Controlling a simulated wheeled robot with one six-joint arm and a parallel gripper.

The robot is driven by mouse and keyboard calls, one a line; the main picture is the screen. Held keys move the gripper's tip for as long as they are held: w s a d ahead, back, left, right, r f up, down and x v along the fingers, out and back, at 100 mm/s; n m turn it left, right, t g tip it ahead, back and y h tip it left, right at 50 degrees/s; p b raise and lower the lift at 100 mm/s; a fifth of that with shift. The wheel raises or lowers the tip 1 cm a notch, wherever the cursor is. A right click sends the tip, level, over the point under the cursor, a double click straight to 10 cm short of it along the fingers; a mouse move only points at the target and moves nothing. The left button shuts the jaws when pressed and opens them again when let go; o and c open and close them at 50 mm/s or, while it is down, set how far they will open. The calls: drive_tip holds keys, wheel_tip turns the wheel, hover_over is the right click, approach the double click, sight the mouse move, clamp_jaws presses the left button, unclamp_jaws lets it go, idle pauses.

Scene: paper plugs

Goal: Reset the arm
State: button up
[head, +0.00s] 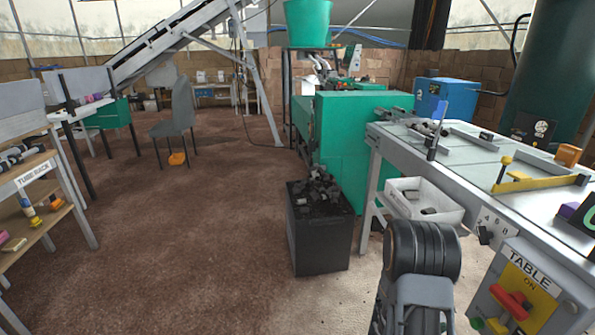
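Part of my arm (421,262) shows at the bottom right of the head view, as a dark ribbed round joint above a grey link. It stands in front of the grey work table (455,180), and I cannot tell the gap between them. My gripper and its fingertips are not in this view, so what they hold cannot be seen.
A black bin (320,242) heaped with dark scraps stands left of my arm. A white box (425,200) sits under the table's edge. A control box (522,290) marked TABLE is at right. A tube rack (35,172) stands left. The brown floor between is open.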

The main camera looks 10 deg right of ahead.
drive_tip(key=s+a+r+m+g+y+p, duration=0.35)
drive_tip(key=s+a+m+g+y, duration=0.35)
drive_tip(key=m, duration=0.4)
drive_tip(key=w+a+r+m+t+y+p, duration=0.3)
drive_tip(key=w+a+r+y+p, duration=0.1)
drive_tip(key=a+r, duration=0.25)
drive_tip(key=w+a+r+m+t+y+p, duration=0.35)
drive_tip(key=a+r+y+p, duration=0.2)
drive_tip(key=r, duration=0.25)
drive_tip(key=w+a+r+t+p, duration=0.1)
drive_tip(key=a+r+t+p, duration=0.1)
drive_tip(key=r, duration=0.5)
drive_tip(key=w+a+r+t+y+p, duration=0.1)
drive_tip(key=a+r+t+p, duration=0.1)
drive_tip(key=a+r, duration=0.3)
wheel_tip(320, 180, up, 4)
drive_tip(key=shift+w+f+p, duration=0.2)
drive_tip(key=shift+p, duration=0.65)
